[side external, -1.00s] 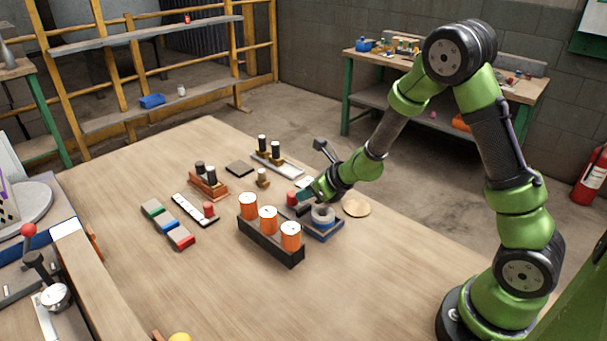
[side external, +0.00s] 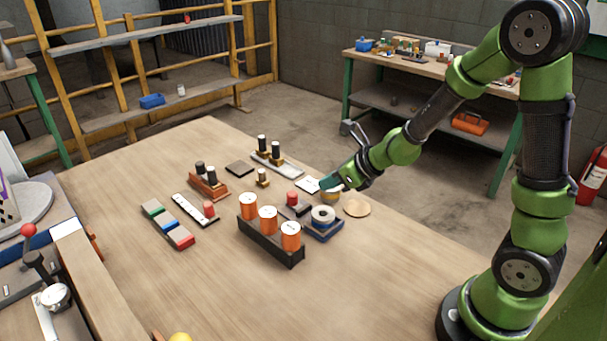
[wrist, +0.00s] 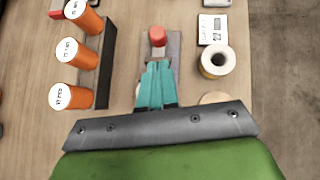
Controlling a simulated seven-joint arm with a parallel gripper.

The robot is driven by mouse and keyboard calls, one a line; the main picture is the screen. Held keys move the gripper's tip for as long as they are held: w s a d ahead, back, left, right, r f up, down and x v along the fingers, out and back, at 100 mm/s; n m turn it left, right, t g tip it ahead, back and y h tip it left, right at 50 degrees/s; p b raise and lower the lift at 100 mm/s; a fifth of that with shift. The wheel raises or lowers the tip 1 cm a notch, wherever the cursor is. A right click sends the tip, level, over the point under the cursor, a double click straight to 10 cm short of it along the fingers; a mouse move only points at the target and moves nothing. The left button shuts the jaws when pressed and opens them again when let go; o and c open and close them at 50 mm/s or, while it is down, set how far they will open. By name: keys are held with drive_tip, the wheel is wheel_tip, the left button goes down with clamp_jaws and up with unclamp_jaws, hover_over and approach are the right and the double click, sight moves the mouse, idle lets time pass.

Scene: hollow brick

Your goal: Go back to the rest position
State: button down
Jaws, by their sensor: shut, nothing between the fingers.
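My gripper (side external: 326,183) is up over the far right part of the table in the side external view, with its teal fingers pointing down and left. In the wrist view my gripper (wrist: 158,66) shows its teal fingers together with nothing between them. Below them is a grey block with a red peg (wrist: 157,36), partly hidden by the fingers. The block's red peg (side external: 292,198) stands clear of the gripper in the side external view.
A black rack (side external: 268,245) with orange-sided cylinders stands left of the gripper. A blue base with a pale ring (side external: 323,214) and a round wooden disc (side external: 357,206) lie just below it. Coloured blocks (side external: 167,224) lie further left.

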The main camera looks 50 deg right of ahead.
drive_tip(key=shift+s+d+r, duration=0.1)
drive_tip(key=shift+s+r, duration=0.3)
drive_tip(key=shift+s, duration=0.05)
drive_tip(key=s+a+r+n+g+y, duration=0.1)
drive_tip(key=s+a+r+n+y, duration=0.25)
drive_tip(key=n, duration=0.55)
drive_tip(key=s+a+r+n+g+y, duration=0.1)
drive_tip(key=s+a+r+n+g, duration=0.2)
drive_tip(key=a+n, duration=0.45)
drive_tip(key=s+d+r+n+t+h, duration=0.2)
drive_tip(key=s+d+r+n+h, duration=0.1)
drive_tip(key=s+r+n, duration=0.4)
drive_tip(key=s+n+h, duration=0.1)
drive_tip(key=s+n, duration=0.2)
drive_tip(key=n, duration=0.3)
drive_tip(key=shift+r, duration=0.2)
